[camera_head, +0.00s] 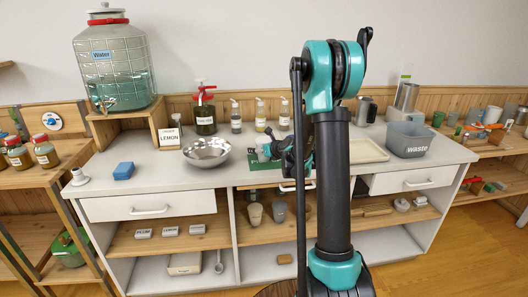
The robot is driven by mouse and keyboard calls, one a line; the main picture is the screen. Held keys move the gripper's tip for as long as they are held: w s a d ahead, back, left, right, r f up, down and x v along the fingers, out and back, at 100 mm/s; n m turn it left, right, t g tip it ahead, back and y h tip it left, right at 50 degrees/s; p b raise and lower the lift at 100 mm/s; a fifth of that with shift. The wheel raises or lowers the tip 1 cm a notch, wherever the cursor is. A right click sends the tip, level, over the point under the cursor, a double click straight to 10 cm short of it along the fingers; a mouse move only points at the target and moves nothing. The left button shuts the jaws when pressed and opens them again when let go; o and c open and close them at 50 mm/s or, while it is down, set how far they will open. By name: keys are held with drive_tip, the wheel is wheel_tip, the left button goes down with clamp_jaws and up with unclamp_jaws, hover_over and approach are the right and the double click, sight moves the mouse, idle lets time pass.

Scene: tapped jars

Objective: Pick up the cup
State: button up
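My gripper (273,148) hangs over the counter in the middle, partly behind my own arm. It is small and dark here, so whether its fingers are open or shut is unclear. A pale shape shows by it, too small to tell what it is or whether it is held. Two cup-like vessels, one beige (255,214) and one grey (278,211), stand side by side on the shelf below the counter. More cups, including a green one (453,118), stand on the side unit at the far right. Which cup is meant is unclear.
A metal bowl (206,151), blue sponge (123,171) and LEMON sign (169,137) are left. A tray (367,151) and grey waste bin (408,141) are right. A large water jar (114,65) stands back left. The front-left counter is mostly clear.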

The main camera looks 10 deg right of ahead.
drive_tip(key=c, duration=1.4)
drive_tip(key=shift+c, duration=0.2)
